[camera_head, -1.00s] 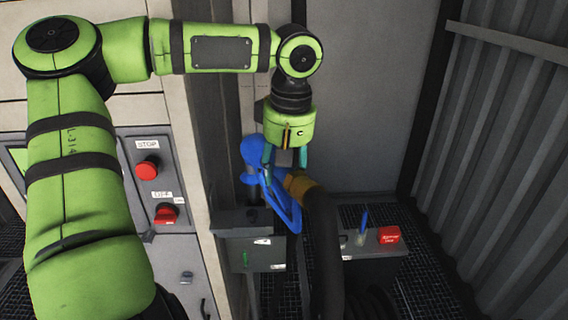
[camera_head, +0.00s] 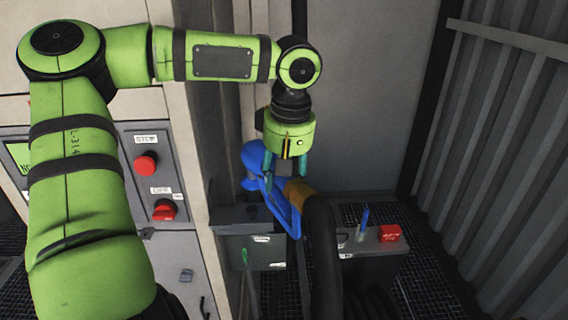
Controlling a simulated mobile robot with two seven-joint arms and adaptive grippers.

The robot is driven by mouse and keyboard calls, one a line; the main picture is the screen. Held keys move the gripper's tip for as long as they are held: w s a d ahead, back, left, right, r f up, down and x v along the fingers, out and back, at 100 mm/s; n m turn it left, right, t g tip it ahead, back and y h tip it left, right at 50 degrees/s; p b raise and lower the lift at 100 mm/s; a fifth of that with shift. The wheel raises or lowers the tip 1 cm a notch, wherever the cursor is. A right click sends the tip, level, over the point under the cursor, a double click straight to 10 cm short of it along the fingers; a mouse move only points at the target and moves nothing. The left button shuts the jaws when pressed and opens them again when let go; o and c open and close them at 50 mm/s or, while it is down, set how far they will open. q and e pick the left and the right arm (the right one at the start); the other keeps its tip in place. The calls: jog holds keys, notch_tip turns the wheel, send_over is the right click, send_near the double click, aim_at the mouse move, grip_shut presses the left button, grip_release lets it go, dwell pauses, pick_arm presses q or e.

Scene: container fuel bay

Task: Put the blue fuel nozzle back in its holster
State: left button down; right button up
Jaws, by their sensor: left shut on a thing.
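The blue fuel nozzle (camera_head: 258,157) is in the middle of the view, with a brown collar (camera_head: 298,193) and a thick black hose (camera_head: 322,250) hanging down from it. My left gripper (camera_head: 284,180) points down and is shut on the nozzle. The nozzle is above a grey box-shaped holster (camera_head: 228,217) on the side of the dispenser. The nozzle's spout is mostly hidden, and I cannot tell whether its tip is in the holster's opening. My right gripper is not in view.
The dispenser panel at left has a red stop button (camera_head: 146,164) and a red switch (camera_head: 164,210). A grey shelf (camera_head: 375,246) at right holds a red box (camera_head: 389,233) and a blue upright item (camera_head: 364,221). A corrugated wall (camera_head: 500,150) bounds the right side.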

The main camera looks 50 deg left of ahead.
aim_at(284, 196)
pick_arm(q)
jog(key=shift+f+b, duration=1)
jog(key=shift+f, duration=1.3)
jog(key=c, duration=0.8)
grip_release()
jog(key=shift+o, duration=1)
jog(key=shift+d, duration=0.1)
jog(key=shift+r, duration=0.1)
